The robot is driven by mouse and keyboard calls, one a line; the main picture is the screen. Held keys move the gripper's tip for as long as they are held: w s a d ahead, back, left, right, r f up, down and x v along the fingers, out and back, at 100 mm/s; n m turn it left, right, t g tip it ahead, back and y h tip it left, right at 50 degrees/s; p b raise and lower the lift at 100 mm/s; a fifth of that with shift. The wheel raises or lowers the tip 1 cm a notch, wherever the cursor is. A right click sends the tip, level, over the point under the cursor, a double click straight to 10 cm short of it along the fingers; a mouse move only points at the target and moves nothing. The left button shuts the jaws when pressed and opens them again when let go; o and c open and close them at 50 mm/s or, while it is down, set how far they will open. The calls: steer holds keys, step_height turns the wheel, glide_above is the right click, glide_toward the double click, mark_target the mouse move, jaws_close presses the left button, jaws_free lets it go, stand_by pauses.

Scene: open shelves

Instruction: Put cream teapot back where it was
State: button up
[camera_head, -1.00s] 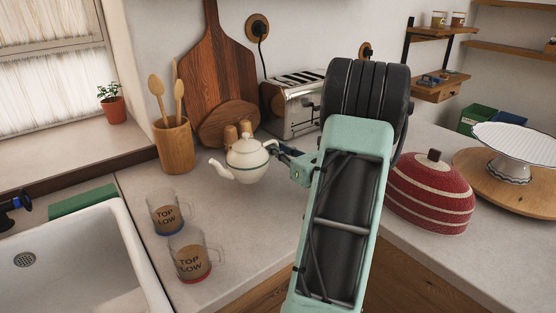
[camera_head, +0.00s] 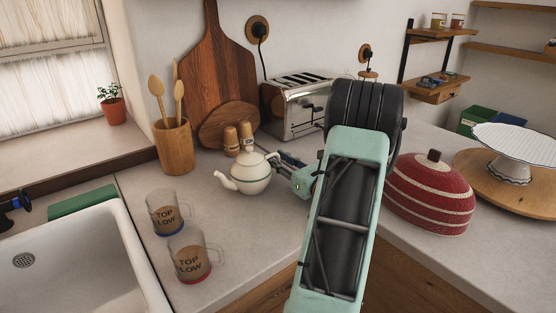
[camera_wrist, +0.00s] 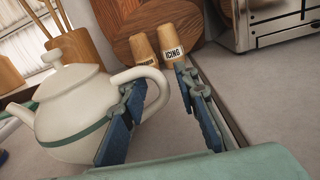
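The cream teapot (camera_head: 250,175) with a green band appears to stand upright on the counter, its spout to the left and handle to the right. In the wrist view the teapot (camera_wrist: 75,115) fills the left side. My gripper (camera_head: 281,160) is at its handle side. In the wrist view my gripper (camera_wrist: 163,105) has its fingers spread apart, one on each side of the handle (camera_wrist: 160,80). The left finger overlaps the handle's loop; the right finger is clear of it. Whether the left finger touches the handle I cannot tell.
Two wooden shakers (camera_head: 238,138) stand just behind the teapot, one labelled ICING. A toaster (camera_head: 293,103) stands behind right, a utensil pot (camera_head: 174,146) left. Two glass mugs (camera_head: 187,254) stand in front near the sink (camera_head: 75,255). A red striped dome (camera_head: 432,193) is right.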

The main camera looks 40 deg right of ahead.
steer(key=s, duration=0.4)
steer(key=s+a, duration=0.1)
steer(key=s, duration=0.7)
steer(key=shift+a, duration=0.15)
stand_by(0.3)
